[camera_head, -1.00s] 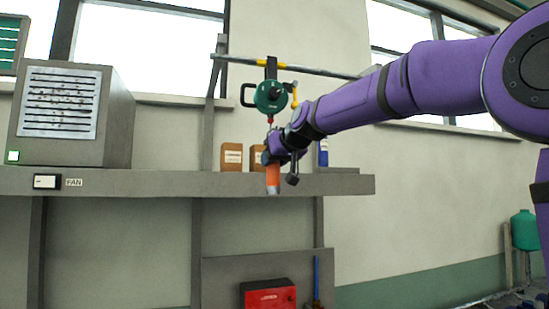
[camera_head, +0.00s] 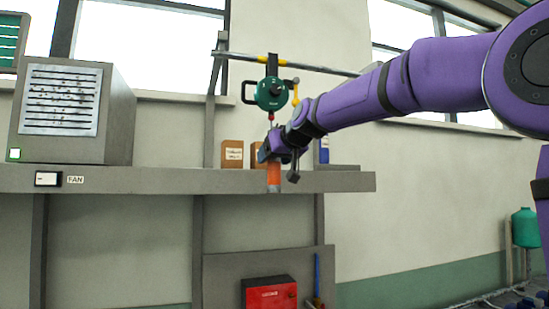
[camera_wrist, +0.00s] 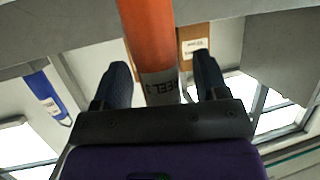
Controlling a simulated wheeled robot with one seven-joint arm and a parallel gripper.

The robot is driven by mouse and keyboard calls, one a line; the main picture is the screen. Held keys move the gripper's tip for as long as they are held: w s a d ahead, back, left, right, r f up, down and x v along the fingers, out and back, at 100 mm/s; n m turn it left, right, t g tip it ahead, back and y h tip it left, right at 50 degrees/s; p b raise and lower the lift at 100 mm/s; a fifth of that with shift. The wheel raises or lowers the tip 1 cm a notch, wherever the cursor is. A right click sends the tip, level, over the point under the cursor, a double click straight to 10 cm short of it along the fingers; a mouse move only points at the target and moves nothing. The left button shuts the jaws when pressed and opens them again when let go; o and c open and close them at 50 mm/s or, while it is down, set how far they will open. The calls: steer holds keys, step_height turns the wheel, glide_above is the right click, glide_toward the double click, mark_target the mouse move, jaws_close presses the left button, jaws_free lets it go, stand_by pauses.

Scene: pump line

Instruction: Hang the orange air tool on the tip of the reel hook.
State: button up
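The orange air tool (camera_head: 273,176) is upright in front of the shelf edge, below the green reel (camera_head: 272,93). A thin line with a red piece (camera_head: 271,116) runs down from the reel towards the tool. My gripper (camera_head: 271,156) is at the tool's upper part and hides it and the hook tip. In the wrist view the orange tool (camera_wrist: 148,30), with a grey lettered band, stands between the two fingers of my gripper (camera_wrist: 162,72). The fingers are spread, with narrow gaps visible beside the tool. Whether the tool hangs on the hook cannot be told.
The shelf (camera_head: 110,181) holds a grey fan box (camera_head: 75,113), brown cartons (camera_head: 232,154) and a blue bottle (camera_head: 324,150). A rail (camera_head: 330,71) carries the reel. A red toolbox (camera_head: 268,293) is below. The wall at right is clear.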

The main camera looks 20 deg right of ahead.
steer(key=shift+f, duration=0.1)
steer(key=v, duration=1.1)
steer(key=s+d+f+m+g+h, duration=0.1)
steer(key=s+f+g, duration=0.3)
steer(key=s+f, duration=1.1)
steer(key=s+d+f+m+g+h, duration=0.1)
steer(key=s+d+f+g+h, duration=0.1)
steer(key=s+f, duration=1.3)
step_height(320, 180, down, 3)
steer(key=shift+s+d+f+m+g, duration=0.2)
steer(key=shift+d+f+m+g, duration=0.1)
steer(key=shift+d+g, duration=0.6)
steer(key=shift+a, duration=0.1)
